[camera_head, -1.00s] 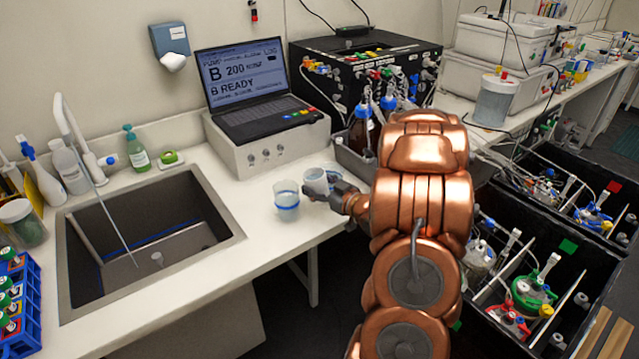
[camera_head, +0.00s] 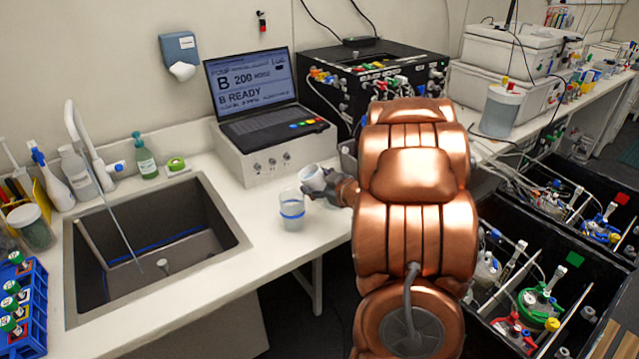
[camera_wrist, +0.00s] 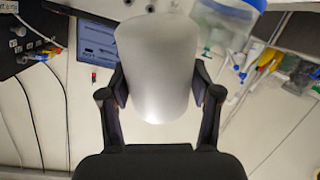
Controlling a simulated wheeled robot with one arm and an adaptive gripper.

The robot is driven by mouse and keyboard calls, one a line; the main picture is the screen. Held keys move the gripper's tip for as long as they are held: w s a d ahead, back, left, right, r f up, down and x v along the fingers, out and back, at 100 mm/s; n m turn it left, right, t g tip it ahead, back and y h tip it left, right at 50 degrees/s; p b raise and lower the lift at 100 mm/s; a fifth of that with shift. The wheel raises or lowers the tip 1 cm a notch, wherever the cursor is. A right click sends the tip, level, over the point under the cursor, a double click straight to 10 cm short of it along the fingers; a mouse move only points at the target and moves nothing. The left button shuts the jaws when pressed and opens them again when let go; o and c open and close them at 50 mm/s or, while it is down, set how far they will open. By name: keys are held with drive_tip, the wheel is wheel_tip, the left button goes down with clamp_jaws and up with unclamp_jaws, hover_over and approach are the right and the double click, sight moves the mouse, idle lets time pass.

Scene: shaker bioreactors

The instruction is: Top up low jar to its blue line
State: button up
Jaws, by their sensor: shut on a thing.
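A clear jar (camera_head: 291,212) with a blue line around it stands upright on the white counter, right of the sink. Its liquid level is too small to tell against the line. My gripper (camera_head: 332,187) is shut on a whitish, translucent cup (camera_head: 311,179). The cup is tilted to the left, with its mouth close to the jar's rim at the upper right. I cannot tell whether liquid is flowing. In the wrist view, the cup (camera_wrist: 158,65) sits between both fingers, and part of the blue-lined jar (camera_wrist: 228,18) shows at the top right.
A laptop (camera_head: 258,88) reading "B READY" sits on a white box (camera_head: 262,160) behind the jar. The sink (camera_head: 150,245) lies to the left. A black box (camera_head: 375,70) with coloured fittings stands behind my arm. Dark bins (camera_head: 560,260) with jars are at right.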

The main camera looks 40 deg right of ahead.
drive_tip(key=shift+a+r, duration=0.1)
drive_tip(key=shift+r, duration=0.1)
drive_tip(key=shift+w+a+r+n+g, duration=0.1)
drive_tip(key=shift+r+n+g, duration=0.1)
drive_tip(key=shift+n+g, duration=0.2)
drive_tip(key=shift+n+h, duration=0.3)
drive_tip(key=shift+h, duration=0.1)
drive_tip(key=shift+n+g+h, duration=0.6)
drive_tip(key=shift+n+g, duration=0.1)
drive_tip(key=shift+g, duration=0.3)
idle(1.1)
drive_tip(key=shift+r+p, duration=0.25)
drive_tip(key=shift+p, duration=0.05)
idle(0.7)
drive_tip(key=shift+r+m+t+y+p, duration=0.35)
drive_tip(key=shift+r+p, duration=0.35)
drive_tip(key=shift+p, duration=0.5)
drive_tip(key=shift+r+m+t+p, duration=0.1)
drive_tip(key=shift+m+t+p, duration=0.15)
drive_tip(key=shift+p, duration=0.05)
